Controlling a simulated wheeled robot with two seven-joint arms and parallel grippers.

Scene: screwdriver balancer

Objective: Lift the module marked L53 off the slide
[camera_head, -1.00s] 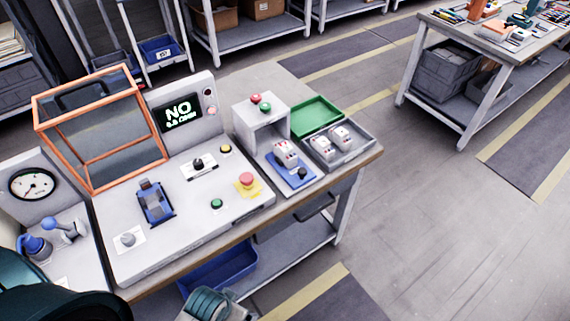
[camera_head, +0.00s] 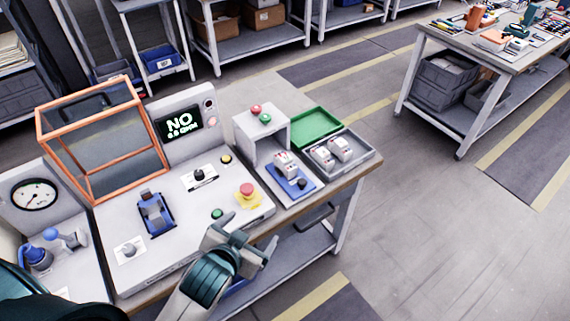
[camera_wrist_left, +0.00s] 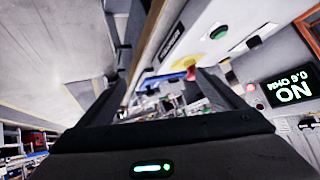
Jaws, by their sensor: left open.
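A white and grey module (camera_head: 285,163) sits on the blue slide (camera_head: 306,188) at the right of the bench. Its marking is too small to read. Two similar modules, one at the left (camera_head: 321,156) and one at the right (camera_head: 341,147), lie in a grey tray beside it. My left gripper (camera_head: 257,238) is open and empty at the bench's front edge, in front of and left of the slide. In the left wrist view its two fingers (camera_wrist_left: 163,85) stand wide apart, with a blurred, cluttered background between them. My right gripper is not in view.
An orange-framed clear guard (camera_head: 102,140) stands at the back left. A screen (camera_head: 180,124) reads "NO". A red emergency button (camera_head: 246,189) is near my gripper. A green tray (camera_head: 316,121) lies behind the grey tray (camera_head: 362,160).

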